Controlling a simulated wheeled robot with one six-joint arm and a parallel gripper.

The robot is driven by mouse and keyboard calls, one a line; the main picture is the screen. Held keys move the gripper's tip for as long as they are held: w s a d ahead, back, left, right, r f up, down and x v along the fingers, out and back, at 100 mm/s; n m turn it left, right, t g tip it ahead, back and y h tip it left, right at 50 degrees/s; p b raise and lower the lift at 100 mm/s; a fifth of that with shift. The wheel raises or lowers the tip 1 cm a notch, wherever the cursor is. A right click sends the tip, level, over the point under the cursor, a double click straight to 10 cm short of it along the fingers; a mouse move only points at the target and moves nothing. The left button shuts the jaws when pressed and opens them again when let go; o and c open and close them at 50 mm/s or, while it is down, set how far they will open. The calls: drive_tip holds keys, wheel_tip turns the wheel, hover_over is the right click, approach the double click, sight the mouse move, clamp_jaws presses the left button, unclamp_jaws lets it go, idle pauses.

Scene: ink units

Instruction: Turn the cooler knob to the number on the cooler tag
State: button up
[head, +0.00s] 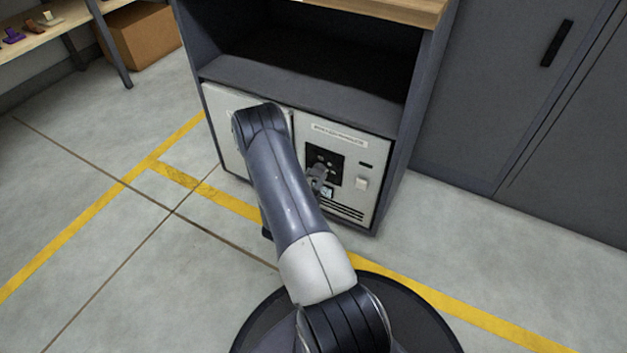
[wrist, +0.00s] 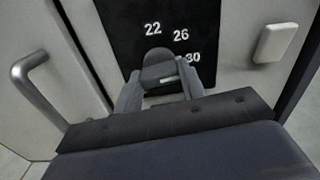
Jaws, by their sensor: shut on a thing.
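The cooler (head: 376,150) is a light grey unit in the lower bay of a dark cabinet. Its black dial panel (head: 312,150) shows the numbers 22, 26 and 30 in the wrist view (wrist: 115,38). The dark round knob (wrist: 158,66) sits below these numbers, with a short pale mark on its right side. My gripper (wrist: 160,92) is shut on the knob, one finger on each side. In the head view my gripper (head: 319,176) covers part of the panel. A white label strip (head: 340,135) is above the panel; its print is too small to read.
A pale raised block (head: 362,183) is right of the panel, also in the wrist view (wrist: 276,42). A metal handle (wrist: 38,78) is to the left. Dark vents (head: 345,211) lie below.

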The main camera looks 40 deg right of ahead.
drive_tip(key=shift+m, duration=0.6)
drive_tip(key=o, duration=1)
drive_tip(key=p+v, duration=0.2)
drive_tip(key=v, duration=0.9)
drive_tip(key=shift+p, duration=0.4)
drive_tip(key=shift+d, duration=0.15)
